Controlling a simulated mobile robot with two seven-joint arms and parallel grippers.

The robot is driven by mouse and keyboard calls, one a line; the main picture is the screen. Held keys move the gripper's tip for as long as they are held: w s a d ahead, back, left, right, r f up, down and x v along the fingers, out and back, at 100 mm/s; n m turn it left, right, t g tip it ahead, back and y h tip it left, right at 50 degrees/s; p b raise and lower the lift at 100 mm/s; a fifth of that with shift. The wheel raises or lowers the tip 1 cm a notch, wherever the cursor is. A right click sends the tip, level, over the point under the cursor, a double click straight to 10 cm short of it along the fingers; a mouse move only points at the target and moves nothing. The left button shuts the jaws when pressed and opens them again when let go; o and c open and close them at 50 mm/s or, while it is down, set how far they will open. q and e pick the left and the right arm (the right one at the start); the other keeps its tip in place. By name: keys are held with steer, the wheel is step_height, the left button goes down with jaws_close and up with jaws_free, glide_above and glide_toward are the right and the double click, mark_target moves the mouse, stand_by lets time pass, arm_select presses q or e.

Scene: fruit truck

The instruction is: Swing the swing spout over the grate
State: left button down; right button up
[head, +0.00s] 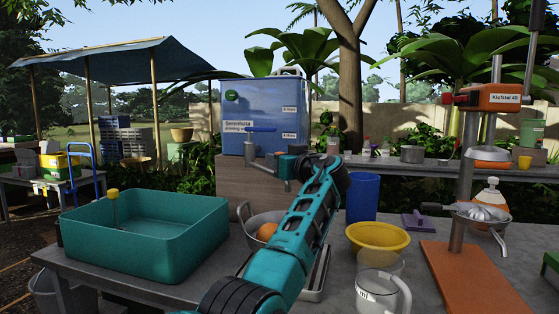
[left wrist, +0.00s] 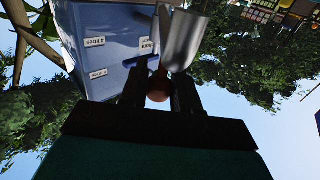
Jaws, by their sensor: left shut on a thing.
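The swing spout (left wrist: 187,40) shows in the left wrist view as a grey metal tube with a brown-red knob (left wrist: 158,90) near it. In the head view the wrist hides much of the spout. The grate (head: 318,280) appears as a metal-rimmed piece on the counter, mostly behind my left arm. My right gripper is out of view.
A teal basin (head: 145,240) stands on the left of the counter. A metal pan (head: 250,218) with an orange fruit, a blue bin (head: 362,197), a yellow bowl (head: 377,238) and a clear jug (head: 377,293) stand around my arm. A press (head: 465,180) stands at right.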

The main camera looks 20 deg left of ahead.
arm_select(q)
steer(key=c, duration=0.9)
jaws_free()
steer(key=shift+w+d, duration=0.1)
steer(key=shift+d, duration=0.1)
steer(key=v, duration=1.2)
steer(key=shift+s+d+r, duration=0.1)
steer(key=shift+s+d, duration=0.15)
steer(key=shift+s, duration=0.05)
